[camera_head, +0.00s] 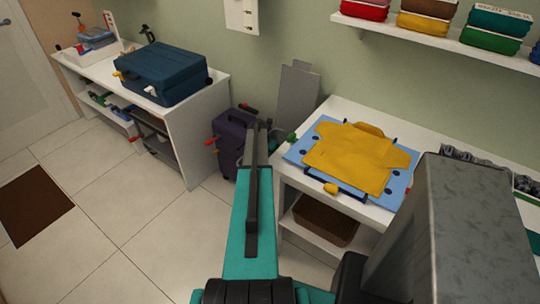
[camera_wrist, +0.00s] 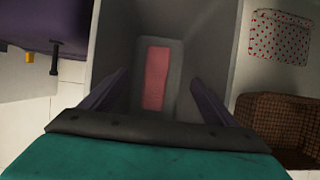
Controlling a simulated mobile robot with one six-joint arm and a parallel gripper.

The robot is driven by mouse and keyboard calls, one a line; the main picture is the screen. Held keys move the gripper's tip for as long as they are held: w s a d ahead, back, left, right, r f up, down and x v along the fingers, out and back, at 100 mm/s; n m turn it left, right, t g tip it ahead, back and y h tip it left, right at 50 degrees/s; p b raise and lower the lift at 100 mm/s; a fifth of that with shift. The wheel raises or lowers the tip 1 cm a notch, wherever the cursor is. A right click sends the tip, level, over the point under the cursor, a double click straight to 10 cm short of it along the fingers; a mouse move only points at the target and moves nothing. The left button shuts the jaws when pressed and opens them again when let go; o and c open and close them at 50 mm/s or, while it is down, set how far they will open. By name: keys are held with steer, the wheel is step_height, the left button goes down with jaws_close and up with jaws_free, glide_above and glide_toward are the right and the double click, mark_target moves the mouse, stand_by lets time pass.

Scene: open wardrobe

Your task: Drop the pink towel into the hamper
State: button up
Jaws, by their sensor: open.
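A tall grey bin (camera_wrist: 208,32), which looks like the hamper, lies straight below my gripper in the wrist view. The pink towel (camera_wrist: 156,78) lies inside it as a flat pink strip, apparently at the bottom. My gripper (camera_wrist: 158,76) is open, its two dark fingers spread wide over the bin with nothing between them. The head view shows my gripper (camera_head: 262,128) nearly edge-on at the end of the teal arm, in front of a grey upright panel (camera_head: 297,92). The bin's opening is hidden there.
A purple suitcase (camera_head: 235,142) stands left of my gripper. A white table (camera_head: 290,182) on the right bears a yellow shirt (camera_head: 358,156) on a blue board, with a brown basket (camera_head: 325,220) below. A blue case (camera_head: 162,73) sits on the left bench.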

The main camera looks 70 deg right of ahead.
step_height(320, 180, up, 9)
steer(key=p, duration=0.4)
stand_by(1.0)
stand_by(0.4)
